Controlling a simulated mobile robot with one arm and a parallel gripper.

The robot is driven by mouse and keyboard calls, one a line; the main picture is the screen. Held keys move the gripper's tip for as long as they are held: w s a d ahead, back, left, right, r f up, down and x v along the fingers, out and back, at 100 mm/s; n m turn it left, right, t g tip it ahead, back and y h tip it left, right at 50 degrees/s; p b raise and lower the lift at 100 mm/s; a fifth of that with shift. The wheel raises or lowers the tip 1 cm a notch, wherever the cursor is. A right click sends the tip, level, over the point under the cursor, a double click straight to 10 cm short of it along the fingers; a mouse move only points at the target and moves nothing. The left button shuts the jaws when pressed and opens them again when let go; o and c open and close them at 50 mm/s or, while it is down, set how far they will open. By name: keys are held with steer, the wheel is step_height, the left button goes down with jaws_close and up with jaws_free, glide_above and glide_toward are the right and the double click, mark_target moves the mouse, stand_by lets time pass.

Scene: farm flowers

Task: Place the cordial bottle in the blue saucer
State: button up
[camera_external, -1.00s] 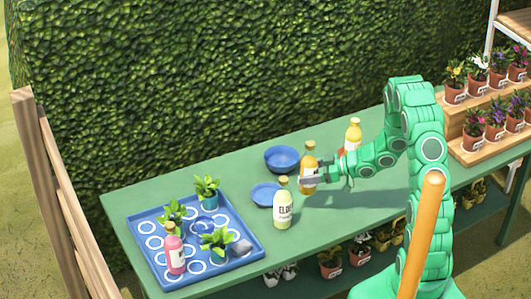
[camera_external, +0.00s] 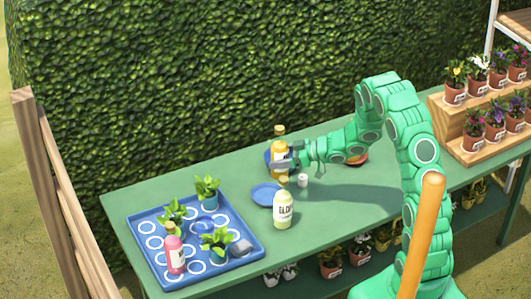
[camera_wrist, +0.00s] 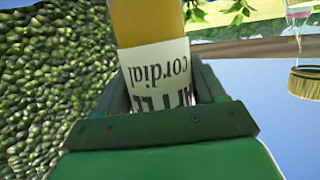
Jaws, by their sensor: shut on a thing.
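The amber cordial bottle (camera_external: 279,146) with a gold cap is upright in my gripper (camera_external: 286,162), which is shut on it. In the wrist view its label (camera_wrist: 160,75) reads "cordial" upside down, and the bottle (camera_wrist: 147,22) sits between the fingers. The blue saucer (camera_external: 264,195) lies empty on the green table, just in front and left of the bottle in the outside view. The bottle is not over the saucer in that view. Whether its base is clear of the table is hard to tell.
A pale bottle (camera_external: 283,210) stands close right of the saucer. A blue bowl (camera_external: 267,157) is mostly hidden behind the held bottle. A small white item (camera_external: 303,180) and a reddish dish (camera_external: 357,159) are nearby. A blue tray (camera_external: 243,262) holds plants and a pink bottle (camera_external: 175,254).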

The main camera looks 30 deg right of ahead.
steer(key=shift+w+a+f, duration=0.4)
steer(key=shift+a+f, duration=0.15)
steer(key=shift+f, duration=1.05)
steer(key=shift+w+a+f, duration=0.4)
steer(key=shift+a+f, duration=0.1)
steer(key=shift+f, duration=1.05)
steer(key=shift+w+a+f, duration=0.4)
steer(key=shift+a+f, duration=0.15)
steer(key=shift+f, duration=1.05)
steer(key=o, duration=1.6)
steer(key=shift+f, duration=0.1)
steer(key=shift+s+d, duration=0.1)
steer(key=shift+d, duration=0.05)
steer(key=v, duration=1.1)
steer(key=shift+s+d, duration=0.25)
steer(key=shift+s, duration=0.05)
